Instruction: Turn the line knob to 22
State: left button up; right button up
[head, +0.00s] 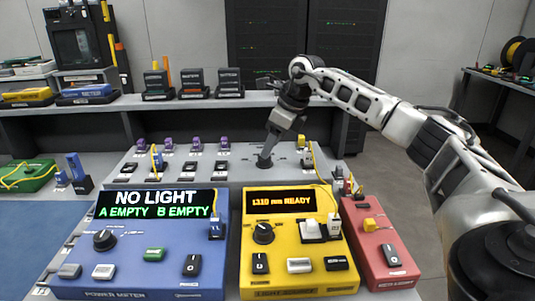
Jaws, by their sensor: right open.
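My right gripper (267,152) reaches in from the right and points down at the grey panel (237,186) behind the front boxes. Its jaws are open around or just above a small dark round knob (264,163) on that panel; I cannot tell whether they touch it. The knob's pointer and scale are too small or covered to read. Another black knob (263,234) is on the yellow light source box, whose display reads 1310 nm READY. A third black knob (105,240) is on the blue power meter. My left gripper is not in view.
The blue power meter (140,275) shows NO LIGHT, A EMPTY, B EMPTY. The yellow box (300,280) and a red box (380,235) stand to its right. Purple connectors (196,143) stand on the grey panel's left part. A shelf (200,103) with small devices runs behind.

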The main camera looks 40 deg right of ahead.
jog(key=shift+x, duration=1.8)
jog(key=c, duration=1)
